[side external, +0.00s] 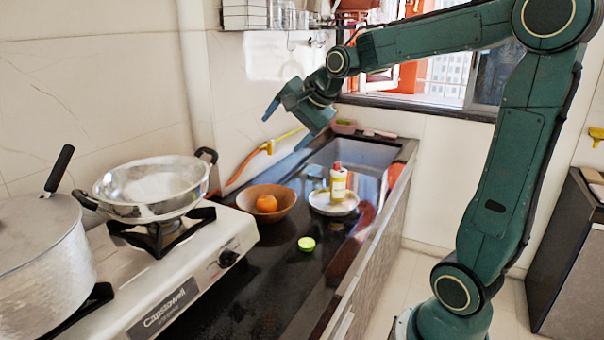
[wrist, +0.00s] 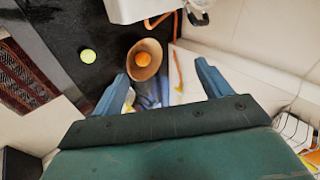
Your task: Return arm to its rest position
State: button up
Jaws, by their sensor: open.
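My gripper (side external: 288,127) is raised in the air above the far part of the black counter, near the tiled wall. Its two blue fingers are spread apart with nothing between them. In the wrist view my gripper (wrist: 161,72) is also open, and the bowl shows below and beyond the fingers. My arm reaches in from the right, bent at a high elbow. No fingertip touches anything in the side view.
A brown bowl (side external: 284,208) holds an orange (side external: 266,203). A green piece (side external: 306,243) lies nearby. A metal pan (side external: 150,186) and pot (side external: 40,250) are on the stove. A shelf (side external: 290,27) hangs behind.

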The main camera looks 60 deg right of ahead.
jog(key=s+a+f+n+g, duration=0.1)
jog(key=s+a+f+n, duration=0.1)
jog(key=s+a+n, duration=0.2)
jog(key=s+a+f+n+g+y, duration=0.1)
jog(key=s+a+n, duration=0.4)
jog(key=s, duration=0.5)
jog(key=s+a+f+n, duration=0.3)
jog(key=s+a+n, duration=0.1)
jog(key=s+n, duration=0.3)
jog(key=shift+s+a+n+g, duration=0.3)
jog(key=shift+s+n+g, duration=0.1)
jog(key=shift+s, duration=0.1)
